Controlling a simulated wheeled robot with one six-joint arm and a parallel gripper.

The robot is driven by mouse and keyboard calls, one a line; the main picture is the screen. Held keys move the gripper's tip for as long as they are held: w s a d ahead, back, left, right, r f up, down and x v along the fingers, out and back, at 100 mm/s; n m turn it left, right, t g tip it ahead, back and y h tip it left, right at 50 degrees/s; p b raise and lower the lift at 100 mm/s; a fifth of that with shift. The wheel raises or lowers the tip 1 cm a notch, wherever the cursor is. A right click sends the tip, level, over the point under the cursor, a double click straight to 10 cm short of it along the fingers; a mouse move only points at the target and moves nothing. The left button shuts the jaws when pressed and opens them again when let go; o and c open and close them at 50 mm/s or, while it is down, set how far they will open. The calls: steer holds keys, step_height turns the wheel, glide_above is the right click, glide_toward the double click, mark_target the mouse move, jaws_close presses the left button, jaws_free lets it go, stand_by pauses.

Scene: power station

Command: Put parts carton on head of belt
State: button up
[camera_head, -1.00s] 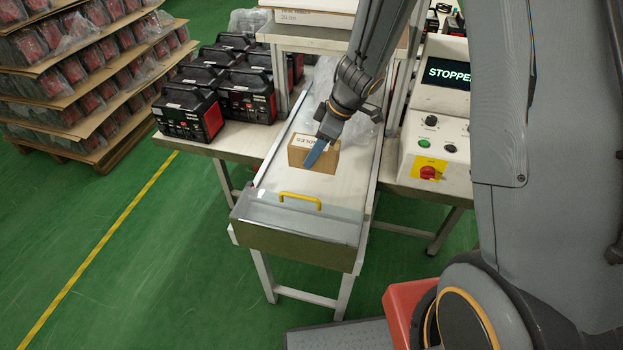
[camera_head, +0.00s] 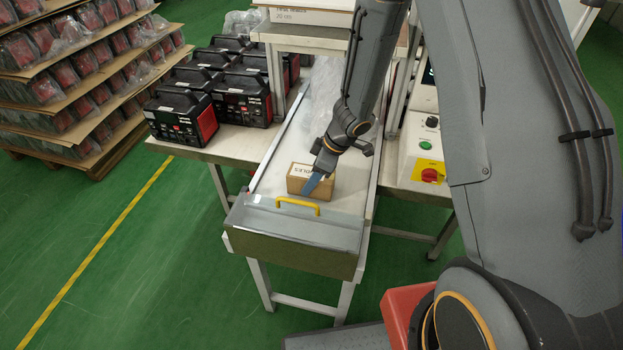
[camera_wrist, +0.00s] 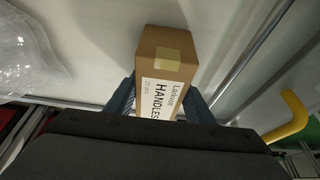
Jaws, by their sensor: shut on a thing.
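The parts carton (camera_head: 297,183) is a small brown cardboard box with a white label, near the front end of the belt (camera_head: 342,197). In the wrist view the carton (camera_wrist: 176,56) has a tape strip and a label reading "HANDLES". My gripper (camera_head: 315,184) is shut on the carton, with a blue finger on its near side. In the wrist view the fingers (camera_wrist: 166,102) lie on both sides of it. I cannot tell whether the carton's underside touches the belt. A clear cover with a yellow handle (camera_head: 298,205) is at the belt's front end, close to the carton.
Black and red power units (camera_head: 185,117) stand on the table left of the belt. A control panel (camera_head: 424,150) is on the right. Crumpled clear plastic (camera_head: 322,100) lies farther back on the belt, under a shelf (camera_head: 300,37). Metal rails edge the belt.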

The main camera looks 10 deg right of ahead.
steer(key=shift+f, duration=0.15)
steer(key=o, duration=1.3)
steer(key=shift+o, duration=0.2)
